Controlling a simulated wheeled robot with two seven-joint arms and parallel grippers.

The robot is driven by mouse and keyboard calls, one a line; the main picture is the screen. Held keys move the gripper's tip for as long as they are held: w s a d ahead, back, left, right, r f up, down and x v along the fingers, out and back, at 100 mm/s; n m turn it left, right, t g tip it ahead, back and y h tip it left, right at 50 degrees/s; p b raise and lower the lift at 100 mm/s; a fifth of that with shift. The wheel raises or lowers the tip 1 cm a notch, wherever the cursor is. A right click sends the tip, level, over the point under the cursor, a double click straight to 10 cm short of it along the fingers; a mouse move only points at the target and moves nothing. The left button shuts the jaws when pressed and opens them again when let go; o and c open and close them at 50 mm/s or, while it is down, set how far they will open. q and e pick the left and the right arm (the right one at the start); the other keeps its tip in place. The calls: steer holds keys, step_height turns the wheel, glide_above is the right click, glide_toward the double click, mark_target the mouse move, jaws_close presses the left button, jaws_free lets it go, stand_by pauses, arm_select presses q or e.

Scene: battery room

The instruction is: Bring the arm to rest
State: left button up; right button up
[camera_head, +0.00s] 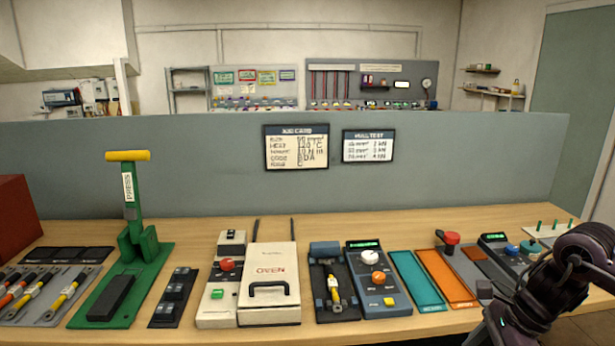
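A black, cabled part of my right arm (560,280) shows at the lower right, in front of the right end of the bench. No fingers can be made out on it, so I do not see my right gripper. My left arm and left gripper are not in view. The arm hides part of the bench's front right corner and some of the devices there.
The wooden bench (330,234) carries a green press (130,225), a white oven (268,290), a blue-grey device with knobs (378,280), and teal (417,281) and orange (446,277) trays. A grey partition (450,170) stands behind. The bench's back strip is mostly clear.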

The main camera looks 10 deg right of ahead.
steer(key=w+a+f+m+t+y, duration=0.1)
steer(key=w+a+f+m+t, duration=0.1)
steer(key=w+f+m, duration=0.55)
steer(key=w+a+f+m+t+y, duration=0.1)
steer(key=w+a+f+m+t, duration=0.2)
steer(key=f+m, duration=0.8)
step_height(320, 180, down, 14)
steer(key=s+m+h, duration=0.1)
steer(key=m, duration=0.6)
steer(key=s+a+f+m+g+h, duration=0.25)
steer(key=s+f+m, duration=0.95)
steer(key=s+f, duration=0.6)
steer(key=s+a+f+m+g+h, duration=0.1)
steer(key=s+a+f+m, duration=0.1)
steer(key=s, duration=0.5)
steer(key=s+a+f+m+g+h, duration=0.1)
steer(key=s+a+f+m, duration=0.2)
steer(key=s, duration=0.5)
steer(key=s+a+f+m+g+h, duration=0.1)
steer(key=s+a+f+m, duration=0.2)
steer(key=s, duration=0.5)
step_height(320, 180, down, 2)
steer(key=shift+m, duration=0.75)
steer(key=shift+w, duration=0.1)
steer(key=shift+c, duration=0.4)
